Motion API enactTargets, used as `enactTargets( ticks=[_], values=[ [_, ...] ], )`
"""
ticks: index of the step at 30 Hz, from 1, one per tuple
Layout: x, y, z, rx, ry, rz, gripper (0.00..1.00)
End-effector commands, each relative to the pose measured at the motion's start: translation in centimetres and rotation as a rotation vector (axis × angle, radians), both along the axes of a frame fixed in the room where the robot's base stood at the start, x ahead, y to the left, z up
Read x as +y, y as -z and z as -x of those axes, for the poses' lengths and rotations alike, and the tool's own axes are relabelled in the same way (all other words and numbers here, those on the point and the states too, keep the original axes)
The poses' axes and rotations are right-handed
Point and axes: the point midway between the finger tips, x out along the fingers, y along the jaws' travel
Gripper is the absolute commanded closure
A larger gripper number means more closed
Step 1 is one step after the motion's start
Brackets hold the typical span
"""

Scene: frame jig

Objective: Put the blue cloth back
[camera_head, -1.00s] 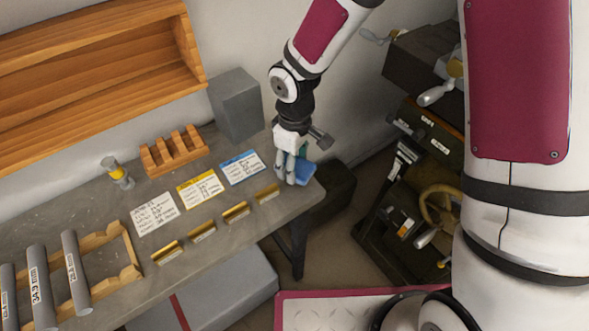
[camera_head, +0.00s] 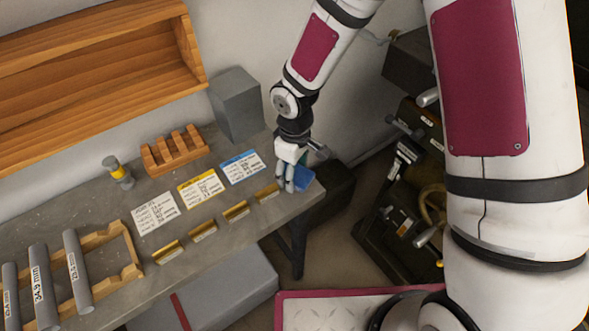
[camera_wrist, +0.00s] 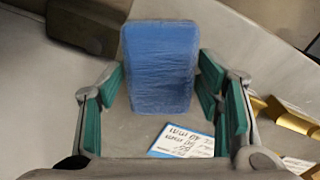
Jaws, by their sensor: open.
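The blue cloth (camera_head: 304,178) is a folded blue block lying on the right end of the grey workbench. It also shows in the wrist view (camera_wrist: 160,65), lying flat between and beyond my gripper's fingers. My gripper (camera_head: 286,186) is just at the cloth's left side in the head view, pointing down. In the wrist view my gripper (camera_wrist: 160,105) is open, with green finger pads on both sides and a gap on the left side of the cloth. The right pads look close to the cloth; I cannot tell if they touch it.
A blue-striped card (camera_head: 242,167) lies beside my gripper, with more cards to the left. Several brass holders (camera_head: 235,211) line the bench's front edge. A grey block (camera_head: 236,105) and a wooden rack (camera_head: 175,150) stand behind. A dark machine (camera_head: 405,180) stands right of the bench.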

Motion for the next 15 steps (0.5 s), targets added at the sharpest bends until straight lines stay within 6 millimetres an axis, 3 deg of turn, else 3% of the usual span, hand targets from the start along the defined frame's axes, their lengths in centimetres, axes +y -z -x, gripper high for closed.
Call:
enactTargets(
  ticks=[5, 15],
  values=[
    [0.0, -1.3, -0.1, -0.003, 0.002, -0.001, 0.41],
    [-0.1, -8.0, -0.2, -0.005, 0.003, -0.002, 0.41]
  ],
)
